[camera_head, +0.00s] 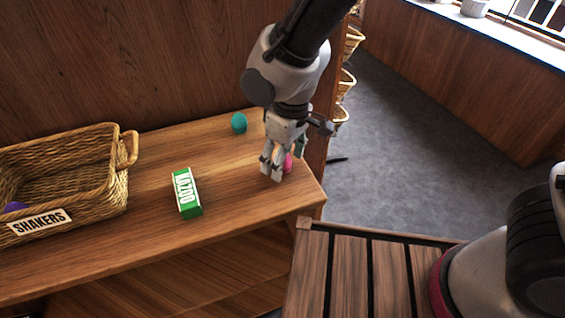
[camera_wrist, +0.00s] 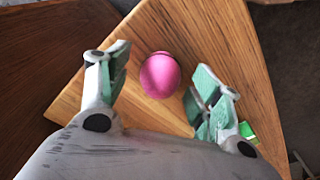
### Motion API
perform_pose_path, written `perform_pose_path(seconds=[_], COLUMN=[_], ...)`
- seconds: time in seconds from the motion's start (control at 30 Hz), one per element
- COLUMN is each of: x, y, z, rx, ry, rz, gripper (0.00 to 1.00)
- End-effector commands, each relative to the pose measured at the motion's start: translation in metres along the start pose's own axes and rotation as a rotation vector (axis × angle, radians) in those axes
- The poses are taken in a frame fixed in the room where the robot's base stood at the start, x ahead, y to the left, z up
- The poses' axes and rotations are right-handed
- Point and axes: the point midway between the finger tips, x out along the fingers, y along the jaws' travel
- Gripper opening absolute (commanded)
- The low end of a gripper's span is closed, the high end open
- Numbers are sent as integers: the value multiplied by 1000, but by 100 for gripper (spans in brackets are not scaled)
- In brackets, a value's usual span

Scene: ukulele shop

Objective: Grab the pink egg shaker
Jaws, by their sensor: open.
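The pink egg shaker (camera_wrist: 160,75) lies on the wooden shelf top, near its right end. In the wrist view it sits between and a little beyond the two open fingers of my gripper (camera_wrist: 155,92), with a gap on both sides. In the head view my gripper (camera_head: 273,174) points down over the shelf's right end, and the pink egg shaker (camera_head: 288,163) shows only partly behind the fingers. The gripper is open and holds nothing. I cannot tell how high the fingertips are above the wood.
A teal egg shaker (camera_head: 239,122) lies at the shelf's back. A green-and-white KAZOO box (camera_head: 186,193) lies left of my gripper. A wicker basket labelled SHAKERS (camera_head: 118,190) stands at the left, with a purple thing (camera_head: 15,207) inside. The shelf top (camera_head: 235,200) is clear between box and gripper.

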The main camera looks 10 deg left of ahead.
Motion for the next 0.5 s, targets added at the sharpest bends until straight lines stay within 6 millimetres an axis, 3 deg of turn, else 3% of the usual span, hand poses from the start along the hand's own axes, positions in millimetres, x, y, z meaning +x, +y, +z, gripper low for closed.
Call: perform_pose_path(seconds=[0.1,0.33,0.5], x=[10,11,11], y=[0,0,0], z=[0,0,0], rx=[0,0,0], ry=[-1,2,1], rz=[0,0,0], gripper=[64,64,33])
